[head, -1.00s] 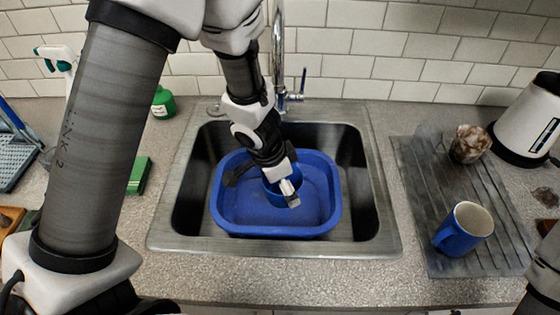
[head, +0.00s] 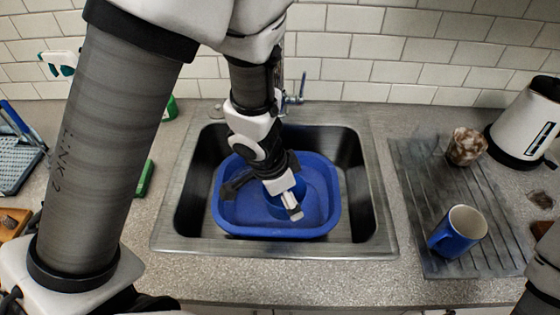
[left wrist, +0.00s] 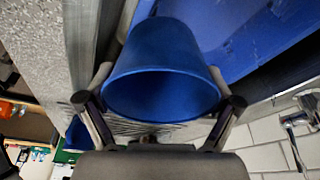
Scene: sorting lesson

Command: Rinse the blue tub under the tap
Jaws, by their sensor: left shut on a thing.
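The blue tub (left wrist: 165,60) is a small round vessel, and the left wrist view looks into its opening. My left gripper (head: 291,204) is shut on it, one finger on each side. In the head view the tub (head: 277,208) is partly hidden by the gripper, over a larger blue basin (head: 327,205) in the steel sink (head: 372,225). I cannot tell whether it touches the basin. The tap (head: 293,99) is behind my left arm, with only its lever side showing; it also shows in the left wrist view (left wrist: 294,124). No running water is visible. My right gripper is out of view.
Right of the sink, a grey draining mat (head: 426,205) holds a blue mug (head: 458,233) and a stained cup (head: 465,147). A white kettle (head: 525,122) stands beyond. A green sponge (head: 145,178) lies left of the sink. The front counter is clear.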

